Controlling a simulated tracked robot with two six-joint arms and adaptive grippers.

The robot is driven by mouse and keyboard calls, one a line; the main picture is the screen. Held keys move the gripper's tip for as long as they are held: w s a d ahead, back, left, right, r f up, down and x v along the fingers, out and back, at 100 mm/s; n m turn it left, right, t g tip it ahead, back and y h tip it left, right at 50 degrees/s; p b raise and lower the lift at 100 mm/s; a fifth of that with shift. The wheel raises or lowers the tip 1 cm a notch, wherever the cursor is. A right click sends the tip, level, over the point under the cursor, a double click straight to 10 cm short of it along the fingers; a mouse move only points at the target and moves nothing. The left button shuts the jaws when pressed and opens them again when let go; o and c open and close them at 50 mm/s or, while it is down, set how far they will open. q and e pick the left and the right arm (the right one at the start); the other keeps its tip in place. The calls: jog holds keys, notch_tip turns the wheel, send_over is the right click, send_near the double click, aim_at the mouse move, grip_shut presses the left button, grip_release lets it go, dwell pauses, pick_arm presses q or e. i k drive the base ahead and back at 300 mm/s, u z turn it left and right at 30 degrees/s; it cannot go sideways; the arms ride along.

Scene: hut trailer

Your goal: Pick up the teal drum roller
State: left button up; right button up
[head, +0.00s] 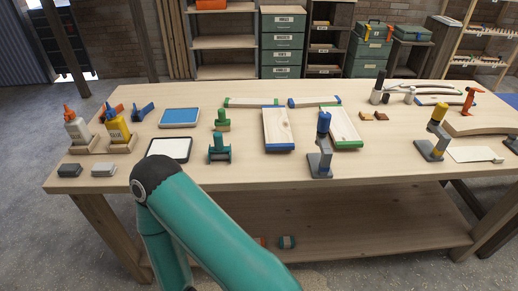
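A teal tool (219,150) with an upright handle and a wide low body stands on the workbench (240,177), left of centre near the front; it looks like the teal drum roller. A green-handled tool (221,121) stands just behind it. Neither of my grippers is in view. A teal link of my own arm rises from the bottom, bends at a dark joint in front of the bench's front edge and runs down out of the picture. Nothing is seen touching the teal tool.
Glue bottles (117,126) stand farther left. A blue-edged board (277,128) and a blue-topped grey stand (321,155) are to the right. Bare bench surrounds the teal tool's front.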

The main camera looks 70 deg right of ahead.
aim_at(219, 151)
jog(key=u, duration=1.05)
jog(key=i, duration=0.1)
jog(key=z, duration=2.35)
jog(key=i, duration=0.6)
jog(key=u, duration=0.3)
jog(key=k, duration=0.55)
jog(key=z, duration=0.3)
